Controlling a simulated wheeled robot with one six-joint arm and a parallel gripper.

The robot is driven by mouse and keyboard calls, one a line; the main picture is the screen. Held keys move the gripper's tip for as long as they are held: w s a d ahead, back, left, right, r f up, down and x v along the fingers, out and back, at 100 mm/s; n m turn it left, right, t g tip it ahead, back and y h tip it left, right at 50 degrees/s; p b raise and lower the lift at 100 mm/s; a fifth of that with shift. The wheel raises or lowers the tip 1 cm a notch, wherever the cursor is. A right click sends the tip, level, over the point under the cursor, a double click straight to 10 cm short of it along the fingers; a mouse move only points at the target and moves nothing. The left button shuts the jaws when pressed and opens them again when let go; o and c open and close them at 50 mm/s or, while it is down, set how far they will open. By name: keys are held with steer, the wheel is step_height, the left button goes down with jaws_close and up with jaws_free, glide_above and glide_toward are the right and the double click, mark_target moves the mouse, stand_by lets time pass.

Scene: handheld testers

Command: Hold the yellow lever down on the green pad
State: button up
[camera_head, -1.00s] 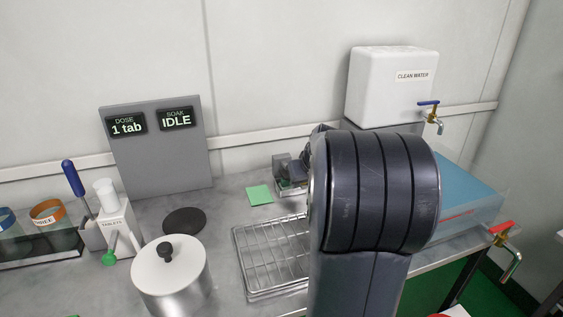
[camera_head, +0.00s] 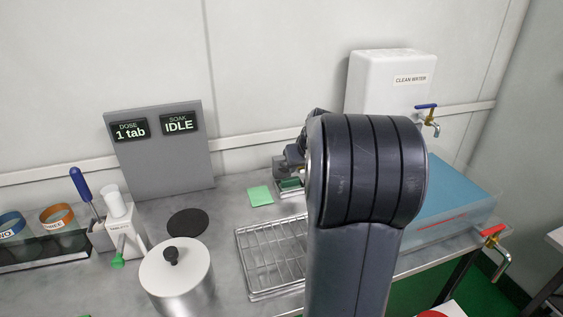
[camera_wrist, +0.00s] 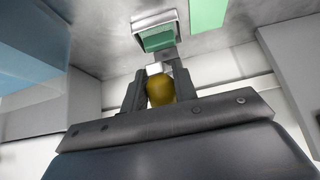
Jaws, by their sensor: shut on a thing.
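In the wrist view my gripper (camera_wrist: 160,92) has its two dark fingers closed on a rounded yellow piece, the yellow lever (camera_wrist: 160,88). A pale block (camera_wrist: 153,69) shows just beyond the fingertips. The green pad (camera_wrist: 157,40) lies in a small metal tray (camera_wrist: 139,25) beyond the fingers, and a gap shows between it and the yellow lever in this view. In the head view the green pad (camera_head: 291,184) is partly visible in its tray at the back of the counter. My gripper there is mostly hidden behind my arm, and the lever cannot be seen.
A flat green square (camera_head: 260,196) lies left of the tray. A wire rack (camera_head: 270,255) stands in front. A lidded steel pot (camera_head: 176,272), black disc (camera_head: 187,222) and tablet dispenser (camera_head: 122,225) are left. A water tank (camera_head: 388,80) and blue basin (camera_head: 450,205) are right.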

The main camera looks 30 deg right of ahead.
steer(key=shift+w+r, duration=0.2)
steer(key=shift+r, duration=0.35)
steer(key=shift+w+d+r+p, duration=0.25)
steer(key=shift+w+r+p, duration=0.4)
steer(key=shift+r+p, duration=0.4)
steer(key=shift+w+d+r+p, duration=0.15)
steer(key=shift+w+r+p, duration=0.3)
steer(key=shift+w+p, duration=0.25)
steer(key=shift+w+d+r+p, duration=0.15)
steer(key=shift+w+r+p, duration=0.35)
steer(key=shift+p, duration=0.3)
steer(key=shift+w+d+r+p, duration=0.1)
steer(key=shift+w+r+p, duration=0.3)
steer(key=shift+p, duration=0.2)
steer(key=shift+w+d+r+p, duration=0.2)
steer(key=shift+w+r+p, duration=0.1)
steer(key=shift+w+p, duration=0.35)
steer(key=shift+w+d+r+p, duration=0.15)
steer(key=shift+w+r+p, duration=0.1)
steer(key=shift+w+p, duration=0.4)
steer(key=shift+w+d+r+p, duration=0.25)
steer(key=shift+w+p, duration=0.25)
steer(key=shift+w, duration=0.25)
